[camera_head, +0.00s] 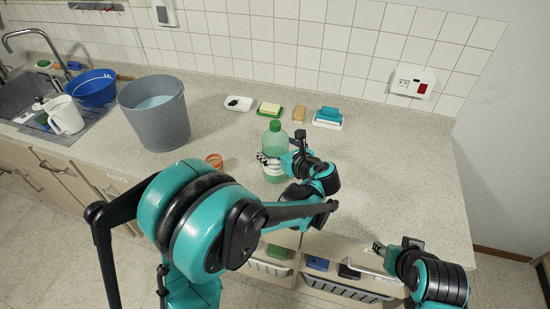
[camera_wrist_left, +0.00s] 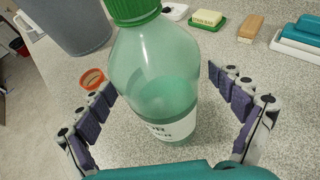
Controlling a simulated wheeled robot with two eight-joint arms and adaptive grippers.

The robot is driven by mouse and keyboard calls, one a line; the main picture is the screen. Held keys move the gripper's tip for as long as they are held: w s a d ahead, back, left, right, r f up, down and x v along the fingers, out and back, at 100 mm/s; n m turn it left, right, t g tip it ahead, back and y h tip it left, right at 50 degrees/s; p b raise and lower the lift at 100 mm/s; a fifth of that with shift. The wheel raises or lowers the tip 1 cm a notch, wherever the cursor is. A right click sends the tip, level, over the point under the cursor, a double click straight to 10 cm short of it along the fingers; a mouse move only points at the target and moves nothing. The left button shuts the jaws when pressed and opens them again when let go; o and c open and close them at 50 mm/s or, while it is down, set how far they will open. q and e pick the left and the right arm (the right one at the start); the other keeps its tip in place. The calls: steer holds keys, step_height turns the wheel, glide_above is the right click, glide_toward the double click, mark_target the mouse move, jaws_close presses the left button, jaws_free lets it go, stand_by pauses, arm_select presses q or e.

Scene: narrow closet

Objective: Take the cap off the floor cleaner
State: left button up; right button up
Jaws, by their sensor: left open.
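The floor cleaner bottle (camera_head: 274,142) stands upright on the counter, a clear green bottle with a white label. It also shows in the left wrist view (camera_wrist_left: 158,75). Its green cap (camera_head: 275,125) is on its top; in the left wrist view the cap (camera_wrist_left: 133,10) is cut off by the upper edge. My left gripper (camera_head: 283,150) is open, with its fingers on either side of the bottle below the cap. In the left wrist view a gap shows between the bottle and the right finger. My right gripper (camera_head: 383,249) is in front of the counter, away from the bottle; its opening is unclear.
A small orange ring-like item (camera_head: 214,160) lies left of the bottle. A grey bucket (camera_head: 155,115) stands farther left, beside the sink with a blue colander (camera_head: 93,88) and white jug (camera_head: 65,116). Soap dishes and sponges line the back. The counter's right side is clear.

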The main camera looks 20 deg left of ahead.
arm_select(q)
steer(key=shift+w+a+f, duration=0.15)
steer(key=shift+w+a, duration=0.1)
steer(key=shift+w, duration=0.05)
steer(key=c, duration=1.9)
